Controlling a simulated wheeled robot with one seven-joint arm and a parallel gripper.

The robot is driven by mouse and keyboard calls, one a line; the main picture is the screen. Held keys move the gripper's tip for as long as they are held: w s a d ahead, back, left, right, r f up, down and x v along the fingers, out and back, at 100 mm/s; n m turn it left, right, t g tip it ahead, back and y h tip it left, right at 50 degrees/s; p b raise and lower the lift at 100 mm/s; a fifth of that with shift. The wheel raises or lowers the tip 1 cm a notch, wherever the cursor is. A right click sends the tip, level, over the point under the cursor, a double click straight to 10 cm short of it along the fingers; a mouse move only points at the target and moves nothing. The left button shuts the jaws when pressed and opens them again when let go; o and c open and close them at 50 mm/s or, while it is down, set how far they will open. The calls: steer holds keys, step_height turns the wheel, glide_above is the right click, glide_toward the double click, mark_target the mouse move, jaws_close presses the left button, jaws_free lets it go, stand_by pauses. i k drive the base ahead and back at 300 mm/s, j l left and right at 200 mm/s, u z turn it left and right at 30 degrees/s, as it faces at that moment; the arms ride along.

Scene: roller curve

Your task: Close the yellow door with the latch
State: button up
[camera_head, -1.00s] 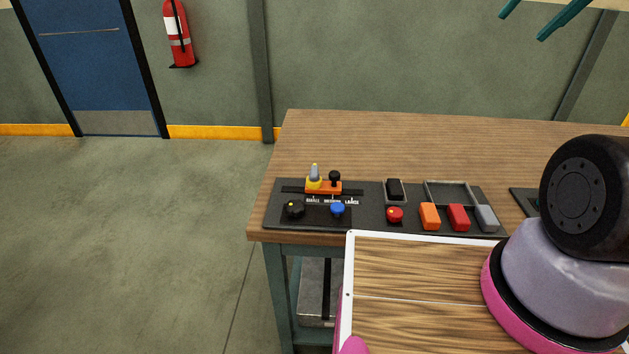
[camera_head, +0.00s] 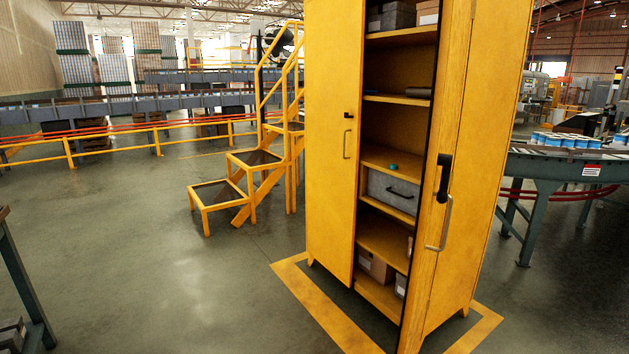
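A tall yellow cabinet (camera_head: 467,200) stands right of centre, with its shelves in plain view. Its left yellow door (camera_head: 332,160) bears a slim upright handle (camera_head: 347,144) and a small black fitting (camera_head: 348,115). Its right yellow door (camera_head: 425,265) stands open toward me, with a black latch (camera_head: 443,178) above a metal bar handle (camera_head: 439,227). A wide gap between the two doors shows the inside. I cannot tell whether the left door is fully shut. My gripper is not in this view.
The shelves hold a grey bin (camera_head: 391,194) and cardboard boxes (camera_head: 376,266). Yellow steps (camera_head: 254,158) stand left of the cabinet. A conveyor (camera_head: 565,165) is at right, a table leg (camera_head: 25,285) at far left. The floor (camera_head: 180,280) in front is clear.

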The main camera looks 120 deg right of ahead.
mark_target(453, 31)
steer(key=k+j+z, duration=0.1)
steer(key=k+j, duration=0.2)
steer(key=j, duration=0.25)
steer(key=k+j+z, duration=0.15)
steer(key=k+j, duration=0.15)
steer(key=j, duration=0.2)
steer(key=k+j+z, duration=0.1)
steer(key=k+j, duration=0.2)
steer(key=j, duration=0.2)
steer(key=z, duration=4)
